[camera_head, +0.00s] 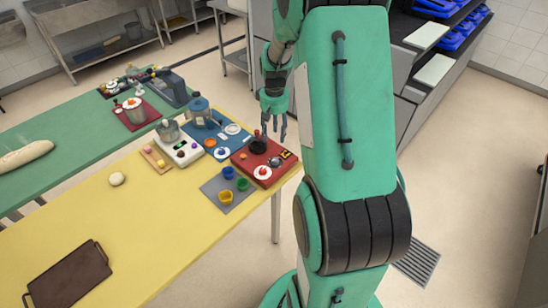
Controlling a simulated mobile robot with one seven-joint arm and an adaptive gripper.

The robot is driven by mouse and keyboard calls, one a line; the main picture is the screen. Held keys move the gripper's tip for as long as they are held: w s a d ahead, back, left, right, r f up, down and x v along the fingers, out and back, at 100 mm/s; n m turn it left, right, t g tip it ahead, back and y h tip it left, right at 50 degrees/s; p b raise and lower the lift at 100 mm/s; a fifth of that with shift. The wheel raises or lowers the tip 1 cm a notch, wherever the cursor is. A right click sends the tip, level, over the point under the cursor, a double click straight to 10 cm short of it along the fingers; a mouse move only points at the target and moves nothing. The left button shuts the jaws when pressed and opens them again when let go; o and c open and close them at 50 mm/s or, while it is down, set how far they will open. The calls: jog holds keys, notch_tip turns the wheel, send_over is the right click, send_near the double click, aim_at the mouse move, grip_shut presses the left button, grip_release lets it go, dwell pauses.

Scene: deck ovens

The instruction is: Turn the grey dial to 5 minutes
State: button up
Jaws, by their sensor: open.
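A red panel box (245,168) sits at the right end of the yellow table. Small controls are on its top: a black round part (258,147) with a red piece on it, a white disc with a red centre (262,172), and a small dark-grey round part (275,161) that may be the grey dial. The markings are too small to read. My gripper (274,132) points down over the far right side of the red box, with its fingers apart and nothing seen between them. I cannot tell how high the fingertips are above the box.
A blue board (232,142) with several parts and a white appliance (177,150) stand left of the red box. A grey mat (212,188) with coloured cups lies in front. A dark tray (68,278) lies nearer. Much of the yellow table (140,225) is clear.

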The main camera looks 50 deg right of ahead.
aim_at(275, 159)
jog(key=shift+d+f, duration=0.2)
dwell(0.3)
notch_tip(275, 159, down, 14)
jog(key=b, duration=0.2)
jog(key=shift+r+b, duration=0.1)
jog(key=shift+b, duration=0.25)
jog(key=shift+c, duration=0.6)
grip_shut()
